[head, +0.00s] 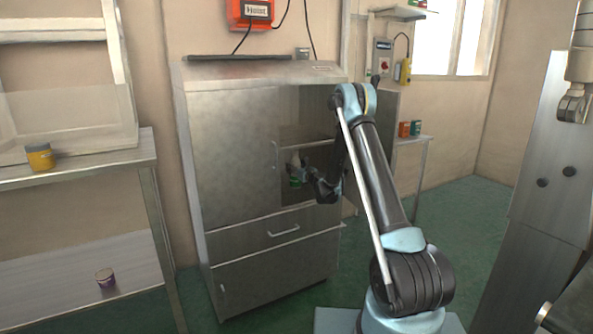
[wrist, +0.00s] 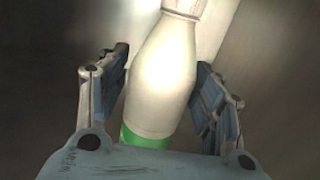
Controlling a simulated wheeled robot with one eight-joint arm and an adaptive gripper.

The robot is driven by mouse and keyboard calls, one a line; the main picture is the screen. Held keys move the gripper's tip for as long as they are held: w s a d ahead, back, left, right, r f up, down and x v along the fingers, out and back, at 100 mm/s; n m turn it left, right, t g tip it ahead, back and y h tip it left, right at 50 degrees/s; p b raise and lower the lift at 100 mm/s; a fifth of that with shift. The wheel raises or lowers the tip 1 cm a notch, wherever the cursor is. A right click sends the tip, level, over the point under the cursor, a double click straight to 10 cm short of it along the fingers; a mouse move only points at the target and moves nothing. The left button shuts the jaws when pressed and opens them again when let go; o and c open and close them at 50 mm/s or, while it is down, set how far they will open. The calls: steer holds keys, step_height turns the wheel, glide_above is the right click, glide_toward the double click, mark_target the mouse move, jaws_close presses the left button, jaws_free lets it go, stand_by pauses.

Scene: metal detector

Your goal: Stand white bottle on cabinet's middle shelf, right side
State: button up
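The white bottle (wrist: 165,80) has a pale neck and a green band near its base. In the wrist view it leans between the two fingers of my gripper (wrist: 162,95). The fingers flank it closely, with a bright gap beside the left fingertip; I cannot tell whether both press on it. The metal cabinet (head: 232,150) stands in the middle of the head view, its right compartment open. My gripper (head: 301,172) reaches into that opening, at the bottle (head: 295,159). A shelf edge (head: 305,140) crosses the opening. The bottle's bottom is partly hidden, and its support is unclear.
A metal table (head: 90,172) at the left carries a yellow jar (head: 40,157); a purple cup (head: 105,278) sits on its lower shelf. Small cans (head: 409,129) stand on a side shelf right of the cabinet. Green floor (head: 455,220) is clear at the right.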

steer(key=shift+s+d+r, duration=0.1)
stand_by(0.3)
steer(key=v, duration=1.2)
steer(key=s+d+r+n+g, duration=0.1)
steer(key=s+r+n+g, duration=0.2)
steer(key=s+r+n, duration=0.6)
steer(key=s+d+r+n+g+h, duration=0.1)
steer(key=s+d+r+n+g, duration=0.1)
steer(key=s+n, duration=0.3)
steer(key=s+d+r+n+g, duration=0.2)
steer(key=s, duration=0.4)
steer(key=s+d+f+n+g+h, duration=0.2)
steer(key=s+d, duration=0.5)
steer(key=s, duration=0.6)
steer(key=s+d+f+n+g+h, duration=0.2)
steer(key=s+d+f+n+h, duration=0.2)
steer(key=s, duration=0.8)
steer(key=s+d+f+n+g+h, duration=0.1)
steer(key=s+d+f+n+h, duration=0.2)
steer(key=s+d+n, duration=0.4)
steer(key=s+d+f, duration=0.1)
steer(key=s+d, duration=0.1)
steer(key=s, duration=0.4)
steer(key=shift+s+d+f+g, duration=0.35)
steer(key=shift+d+g, duration=0.05)
